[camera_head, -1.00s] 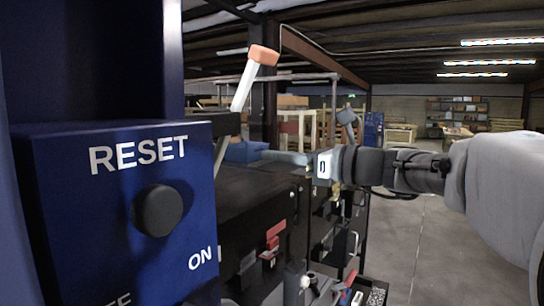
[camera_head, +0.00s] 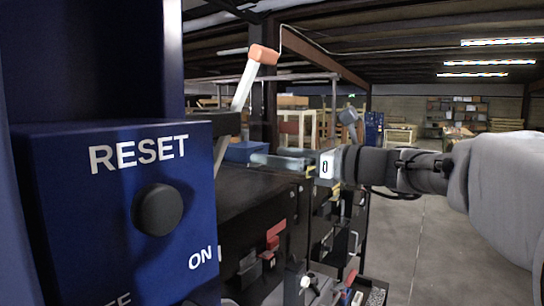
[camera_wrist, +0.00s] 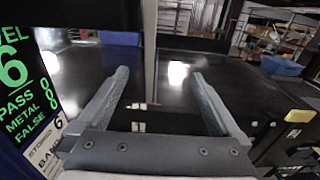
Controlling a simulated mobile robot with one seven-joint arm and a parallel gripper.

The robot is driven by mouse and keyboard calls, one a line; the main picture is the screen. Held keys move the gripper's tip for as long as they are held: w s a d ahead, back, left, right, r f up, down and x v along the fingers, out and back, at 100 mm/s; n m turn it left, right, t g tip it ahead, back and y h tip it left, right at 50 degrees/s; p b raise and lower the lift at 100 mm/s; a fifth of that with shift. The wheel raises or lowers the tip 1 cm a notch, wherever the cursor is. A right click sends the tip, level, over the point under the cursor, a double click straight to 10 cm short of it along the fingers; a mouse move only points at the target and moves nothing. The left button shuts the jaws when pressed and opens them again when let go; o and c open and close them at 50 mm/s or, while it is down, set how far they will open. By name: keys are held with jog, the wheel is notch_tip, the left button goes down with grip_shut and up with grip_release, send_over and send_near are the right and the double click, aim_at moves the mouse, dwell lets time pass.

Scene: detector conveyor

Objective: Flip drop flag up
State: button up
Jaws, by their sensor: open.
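The flag is a white lever (camera_head: 243,88) with an orange tip (camera_head: 263,54), standing up and leaning right from a dark bracket (camera_head: 224,124) in the head view. My gripper (camera_head: 262,161) is below and to the right of the orange tip, reaching left over the dark machine top. In the wrist view my gripper (camera_wrist: 158,76) has its two fingers wide apart with nothing held. A pale upright strip (camera_wrist: 150,48) stands beyond and between the fingertips there; I cannot tell whether it is the lever. The orange tip does not show in the wrist view.
A blue box with a black RESET button (camera_head: 158,210) fills the near left. The dark conveyor machine (camera_head: 255,205) lies below my gripper. A green-lettered display (camera_wrist: 25,85) is at the left of the wrist view. Open floor (camera_head: 420,240) lies to the right.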

jog(key=b+v, duration=0.1)
jog(key=v, duration=1.6)
